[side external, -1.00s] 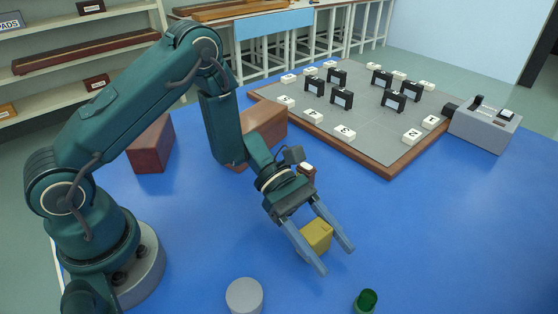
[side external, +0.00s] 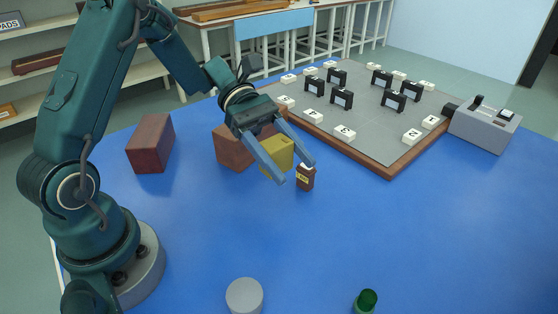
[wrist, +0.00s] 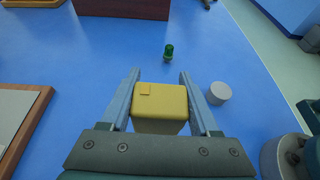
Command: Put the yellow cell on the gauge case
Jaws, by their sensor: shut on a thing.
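The yellow cell (side external: 277,155) is a yellow block held between the two blue-grey fingers of my gripper (side external: 296,172). It appears raised above the blue table. In the wrist view the yellow cell (wrist: 160,103) sits between the fingers (wrist: 160,80), with a small raised square on its face. A reddish-brown box (side external: 232,149) stands behind my gripper in the side view, partly hidden by it. Another reddish-brown box (side external: 150,144) stands farther left. I cannot tell which box, if either, is the gauge case.
A grey cylinder (side external: 244,295) and a green-capped item (side external: 366,299) are at the front. A grey wood-edged board (side external: 365,130) holds black and white blocks. A grey device (side external: 484,126) is right. The middle-right table is clear.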

